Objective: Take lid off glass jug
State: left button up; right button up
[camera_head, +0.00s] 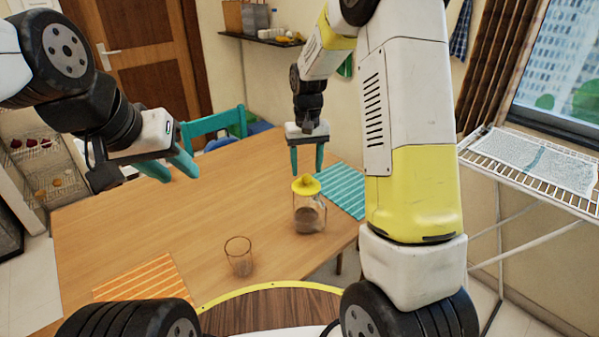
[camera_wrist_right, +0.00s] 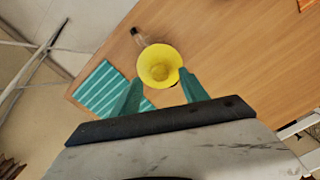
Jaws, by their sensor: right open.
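A glass jug (camera_head: 309,214) with brownish contents stands upright on the wooden table, near its right side. A yellow lid (camera_head: 306,185) with a raised knob sits on top of the jug. My right gripper (camera_head: 307,172) is open, pointing down above the lid. In the right wrist view the round yellow lid (camera_wrist_right: 160,66) shows just beyond and between the teal fingers (camera_wrist_right: 160,88); they look apart from it. My left gripper (camera_head: 184,174) is over the left part of the table, away from the jug, its two teal fingers apart and empty.
An empty drinking glass (camera_head: 238,256) stands left of the jug, nearer to me. A teal striped mat (camera_head: 343,188) lies behind the jug and an orange striped mat (camera_head: 146,281) at front left. A teal chair (camera_head: 214,125) stands behind the table. The table's middle is clear.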

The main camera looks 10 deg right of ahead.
aim_at(306, 181)
jog(key=shift+s+f, duration=0.1)
jog(key=shift+f, duration=1.35)
grip_shut()
jog(key=shift+r, duration=0.15)
